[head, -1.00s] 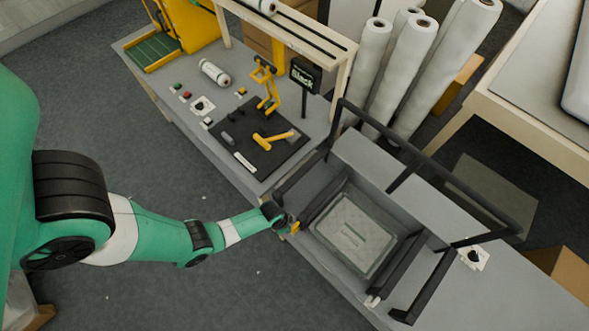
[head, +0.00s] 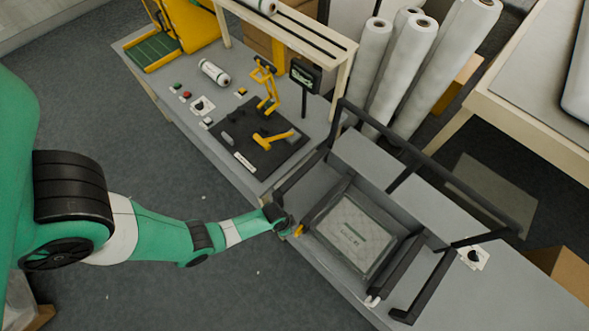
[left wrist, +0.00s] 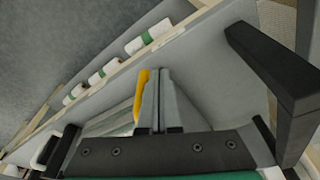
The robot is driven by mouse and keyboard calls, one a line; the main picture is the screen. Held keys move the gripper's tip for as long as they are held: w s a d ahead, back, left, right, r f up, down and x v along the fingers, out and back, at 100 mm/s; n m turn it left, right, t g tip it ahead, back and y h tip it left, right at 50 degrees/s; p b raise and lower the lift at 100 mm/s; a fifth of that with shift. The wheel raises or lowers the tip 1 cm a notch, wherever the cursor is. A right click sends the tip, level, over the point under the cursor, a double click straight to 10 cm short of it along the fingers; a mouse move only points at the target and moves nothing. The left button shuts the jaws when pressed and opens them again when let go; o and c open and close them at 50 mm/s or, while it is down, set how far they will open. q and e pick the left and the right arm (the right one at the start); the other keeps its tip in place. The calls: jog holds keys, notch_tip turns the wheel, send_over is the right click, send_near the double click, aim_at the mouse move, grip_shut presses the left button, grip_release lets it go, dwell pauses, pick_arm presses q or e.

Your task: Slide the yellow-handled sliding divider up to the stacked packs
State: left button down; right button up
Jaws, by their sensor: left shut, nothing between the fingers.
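The sliding divider (head: 326,203) is a dark bar across the grey trough, with its yellow handle (head: 298,230) at the near end. The stacked packs (head: 357,236), clear with a printed label on top, lie in the trough to the right of the divider. My left gripper (head: 288,225) is shut and empty, close beside the handle on its left. In the left wrist view the closed fingertips (left wrist: 157,76) are right beside the yellow handle (left wrist: 140,96); contact is hard to tell. The right gripper is not in view.
A black rail frame (head: 430,165) stands around the trough's far side. A dark mat (head: 260,145) with a yellow tool lies on the bench to the left. Tall white rolls (head: 405,60) stand behind. White-and-green rolls (left wrist: 150,36) show in the left wrist view.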

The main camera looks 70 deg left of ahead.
pick_arm(q)
jog(key=shift+s+a, duration=0.35)
jog(key=shift+a, duration=0.35)
notch_tip(320, 180, up, 9)
jog(key=p, duration=0.9)
